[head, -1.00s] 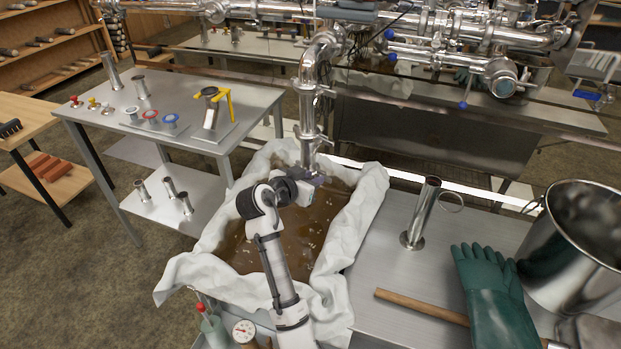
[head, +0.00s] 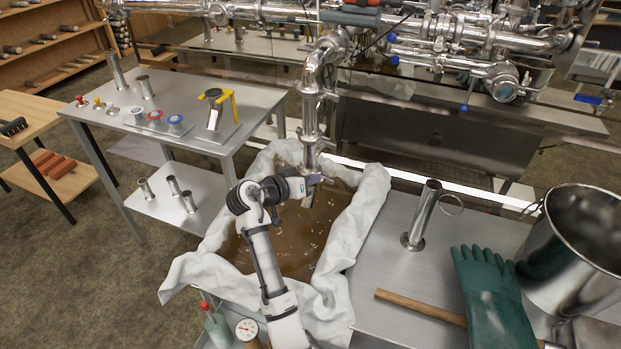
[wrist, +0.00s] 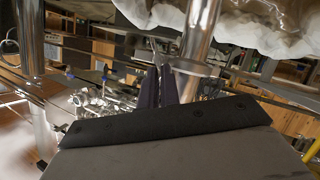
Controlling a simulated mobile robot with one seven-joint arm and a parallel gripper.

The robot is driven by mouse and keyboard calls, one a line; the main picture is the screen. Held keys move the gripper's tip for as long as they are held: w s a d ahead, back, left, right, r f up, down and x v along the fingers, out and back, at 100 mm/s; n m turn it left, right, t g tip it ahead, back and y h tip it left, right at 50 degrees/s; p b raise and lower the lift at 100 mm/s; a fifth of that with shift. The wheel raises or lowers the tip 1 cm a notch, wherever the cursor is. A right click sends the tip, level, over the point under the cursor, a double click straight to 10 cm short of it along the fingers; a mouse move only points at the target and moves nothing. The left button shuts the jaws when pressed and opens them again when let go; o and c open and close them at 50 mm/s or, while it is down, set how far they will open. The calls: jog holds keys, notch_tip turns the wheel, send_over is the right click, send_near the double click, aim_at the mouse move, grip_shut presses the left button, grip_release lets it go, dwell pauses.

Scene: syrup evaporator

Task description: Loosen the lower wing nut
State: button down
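A shiny vertical pipe (head: 311,120) comes down over the cloth-lined vat, with an upper clamp (head: 325,93) and a lower clamp (head: 321,145) on it. The lower wing nut is too small to make out clearly in the head view. My gripper (head: 314,180) is beside the pipe's low end, just below the lower clamp. In the wrist view, turned upside down, my two dark fingers (wrist: 158,86) lie close together beside the pipe (wrist: 198,40) and its flange (wrist: 195,68). A wing nut between them cannot be made out, nor can contact with the pipe.
White cloth (head: 350,225) lines the vat of brown liquid (head: 285,240) under my arm. At right, a steel bench (head: 385,265) holds an upright tube (head: 423,215), green gloves (head: 490,290) and a steel pot (head: 575,250). A parts table (head: 190,95) stands left.

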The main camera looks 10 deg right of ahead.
jog(key=c, duration=1.6)
grip_release()
